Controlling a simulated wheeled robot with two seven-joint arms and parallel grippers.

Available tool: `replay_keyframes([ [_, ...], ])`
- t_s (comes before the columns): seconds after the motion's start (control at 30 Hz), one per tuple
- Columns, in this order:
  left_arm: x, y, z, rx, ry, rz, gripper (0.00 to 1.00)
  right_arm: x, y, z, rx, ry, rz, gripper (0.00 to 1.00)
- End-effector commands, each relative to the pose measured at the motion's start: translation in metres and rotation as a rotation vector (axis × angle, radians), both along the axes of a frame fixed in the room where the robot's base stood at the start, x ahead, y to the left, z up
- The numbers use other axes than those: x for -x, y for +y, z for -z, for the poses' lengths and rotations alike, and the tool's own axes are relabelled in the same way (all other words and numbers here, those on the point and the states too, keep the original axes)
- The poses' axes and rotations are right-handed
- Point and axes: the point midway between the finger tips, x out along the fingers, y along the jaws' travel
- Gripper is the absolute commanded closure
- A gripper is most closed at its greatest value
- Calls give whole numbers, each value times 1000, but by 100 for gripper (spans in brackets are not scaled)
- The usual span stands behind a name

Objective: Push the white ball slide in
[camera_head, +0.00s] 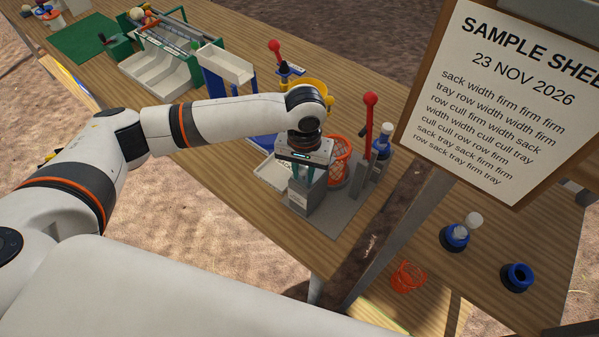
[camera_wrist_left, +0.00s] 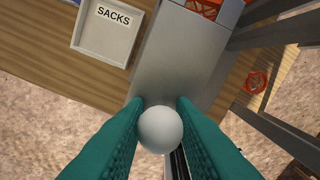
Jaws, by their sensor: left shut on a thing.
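The white ball (camera_wrist_left: 160,130) of the slide sits between the teal fingertips of my left gripper (camera_wrist_left: 160,118) in the left wrist view. The fingers are shut on it, one on each side. The ball is at the near end of a grey metal box (camera_wrist_left: 180,55). A thin dark and light bar shows behind the ball, partly hidden by the fingers. In the head view my left gripper (camera_head: 303,168) points down over the grey box (camera_head: 304,196), and the ball is hidden there. My right gripper is not in view.
A lever with a red knob (camera_head: 370,99) and an orange basket (camera_head: 339,160) stand close to the gripper. A tray marked SACKS (camera_wrist_left: 105,37) lies beside the box. A sample sheet board (camera_head: 510,90) stands at right. Green-framed machinery (camera_head: 165,45) is farther back.

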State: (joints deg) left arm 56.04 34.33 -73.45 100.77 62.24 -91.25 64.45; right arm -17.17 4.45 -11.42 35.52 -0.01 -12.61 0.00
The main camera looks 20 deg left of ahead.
Motion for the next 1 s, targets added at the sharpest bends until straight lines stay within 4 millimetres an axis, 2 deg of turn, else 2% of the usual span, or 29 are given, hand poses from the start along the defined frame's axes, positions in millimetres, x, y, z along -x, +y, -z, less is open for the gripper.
replay_keyframes([
  [0.5, -29, -10, -1, 0, -3, -1, 100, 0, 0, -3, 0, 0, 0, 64],
  [0.83, -32, -11, -2, 1, -6, -1, 100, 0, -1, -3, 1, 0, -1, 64],
  [0.87, -32, -11, -2, 1, -6, -1, 72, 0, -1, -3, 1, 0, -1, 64],
  [1.0, -31, -11, -1, 1, -4, -1, 51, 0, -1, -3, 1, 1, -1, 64],
])
